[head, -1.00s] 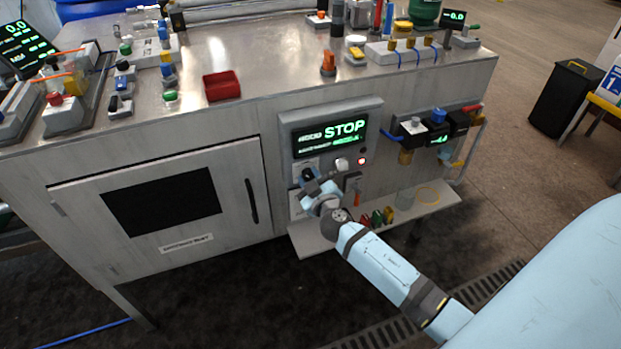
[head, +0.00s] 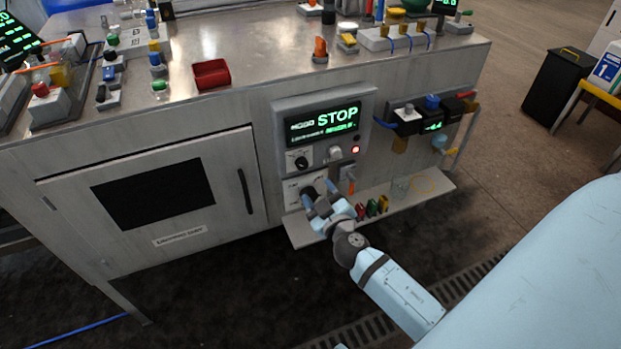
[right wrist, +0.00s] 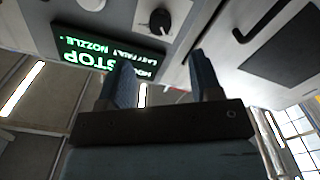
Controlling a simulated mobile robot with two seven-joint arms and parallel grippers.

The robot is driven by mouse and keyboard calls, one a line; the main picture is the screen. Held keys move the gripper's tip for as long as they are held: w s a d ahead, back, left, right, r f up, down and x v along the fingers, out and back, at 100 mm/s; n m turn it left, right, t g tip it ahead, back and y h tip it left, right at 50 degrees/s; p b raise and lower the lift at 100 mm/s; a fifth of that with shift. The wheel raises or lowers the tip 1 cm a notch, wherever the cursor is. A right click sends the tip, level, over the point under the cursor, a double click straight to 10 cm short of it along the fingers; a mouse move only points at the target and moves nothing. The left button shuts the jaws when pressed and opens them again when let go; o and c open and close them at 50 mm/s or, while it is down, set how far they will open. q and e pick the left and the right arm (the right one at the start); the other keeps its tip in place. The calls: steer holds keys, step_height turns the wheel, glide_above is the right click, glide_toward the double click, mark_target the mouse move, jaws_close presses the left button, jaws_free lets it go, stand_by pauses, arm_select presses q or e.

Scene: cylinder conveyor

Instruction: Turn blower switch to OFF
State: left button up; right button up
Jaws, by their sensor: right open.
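The control panel (head: 279,130) on the cabinet front has a green display (head: 323,122) reading STOP. Below it are an upper black rotary knob (head: 301,162) and a lower black rotary knob (head: 308,192) on white plates. Their labels are too small to read, so I cannot tell which is the blower switch. My right gripper (head: 320,193) is open and empty, its blue fingertips at the lower knob and partly covering it. I cannot tell whether they touch it. In the right wrist view the open fingers (right wrist: 162,76) point toward the panel, with a black knob (right wrist: 159,20) beyond them. My left gripper is out of view.
A small shelf (head: 300,234) juts out below the panel, with several coloured clips and a clear cup (head: 400,187) on it. A red lamp (head: 355,150) is lit. A cabinet door (head: 225,160) is left of the panel. A valve assembly (head: 425,118) is to its right.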

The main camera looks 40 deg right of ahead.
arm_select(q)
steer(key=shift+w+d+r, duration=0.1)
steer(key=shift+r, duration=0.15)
arm_select(e)
steer(key=v, duration=0.3)
steer(key=shift+s, duration=0.4)
steer(key=shift+r, duration=0.15)
